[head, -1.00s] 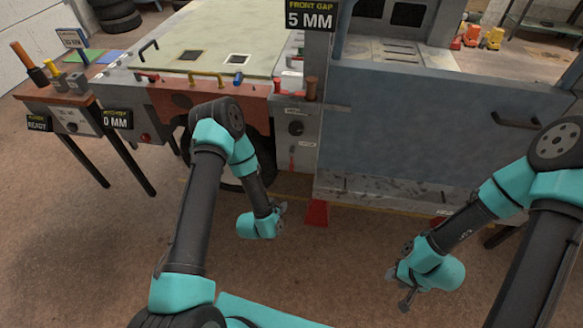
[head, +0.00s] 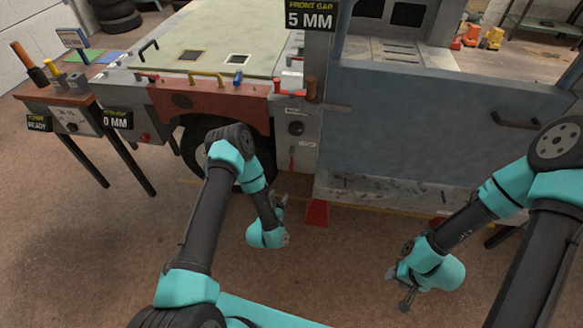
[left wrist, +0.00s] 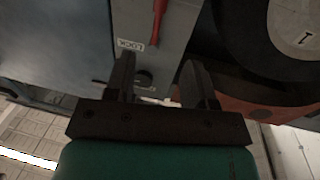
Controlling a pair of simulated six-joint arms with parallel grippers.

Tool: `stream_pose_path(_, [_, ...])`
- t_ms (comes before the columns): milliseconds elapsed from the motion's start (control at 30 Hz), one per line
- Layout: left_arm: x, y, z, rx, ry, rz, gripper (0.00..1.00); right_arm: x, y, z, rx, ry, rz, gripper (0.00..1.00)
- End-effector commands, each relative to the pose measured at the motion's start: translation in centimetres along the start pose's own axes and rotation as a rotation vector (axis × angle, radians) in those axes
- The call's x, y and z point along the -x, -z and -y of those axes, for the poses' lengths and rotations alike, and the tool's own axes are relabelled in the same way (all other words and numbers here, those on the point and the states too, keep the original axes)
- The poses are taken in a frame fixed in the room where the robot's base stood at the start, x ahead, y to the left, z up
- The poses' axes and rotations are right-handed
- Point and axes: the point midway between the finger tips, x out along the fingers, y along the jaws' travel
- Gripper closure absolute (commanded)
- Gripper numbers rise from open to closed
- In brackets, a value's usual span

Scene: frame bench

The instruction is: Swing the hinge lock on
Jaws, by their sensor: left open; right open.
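The hinge lock looks to be a thin red lever (head: 291,162) on the grey post (head: 308,130) between the red-brown fender and the blue-grey door (head: 430,130). It hangs roughly straight down in the head view. The left wrist view shows the red lever (left wrist: 159,20) beside a small white label (left wrist: 130,44), which seems to read LOCK. My left gripper (head: 281,201) is open and empty, below the lever and apart from it. In the wrist view its fingers (left wrist: 158,65) stand either side of the post's lower part. My right gripper (head: 398,293) is open and empty, low at the right.
A dark round knob (head: 296,128) sits above the lever. A red-brown fender (head: 225,107) and wheel are left of the post. A red wedge (head: 317,212) stands on the floor below. A side bench (head: 65,95) stands at left. The floor in front is clear.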

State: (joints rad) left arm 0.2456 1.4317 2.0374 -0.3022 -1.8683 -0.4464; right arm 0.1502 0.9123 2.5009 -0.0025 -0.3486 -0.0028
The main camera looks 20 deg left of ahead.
Motion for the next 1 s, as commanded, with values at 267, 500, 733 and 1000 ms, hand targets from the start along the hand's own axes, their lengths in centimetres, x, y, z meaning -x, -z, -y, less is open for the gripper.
stream_pose_path(267, [-3.7, 0.1, 0.0, -0.001, 0.0, -0.005, 0.5, 0.0, 0.0, 0.0, 0.0, 0.0, 0.0, 0.57])
stream_pose_path(500, [-7.8, 0.1, 0.0, -0.001, 0.0, -0.003, 0.5, 0.0, 0.0, 0.0, 0.0, 0.0, 0.0, 0.57])
stream_pose_path(733, [-11.7, 0.1, 0.0, 0.0, 0.0, -0.003, 0.5, 0.0, 0.0, 0.0, 0.0, 0.0, 0.0, 0.57])
stream_pose_path(1000, [-15.6, 0.0, 0.0, 0.001, 0.001, -0.002, 0.5, 0.0, 0.0, 0.0, 0.0, 0.0, 0.0, 0.57])
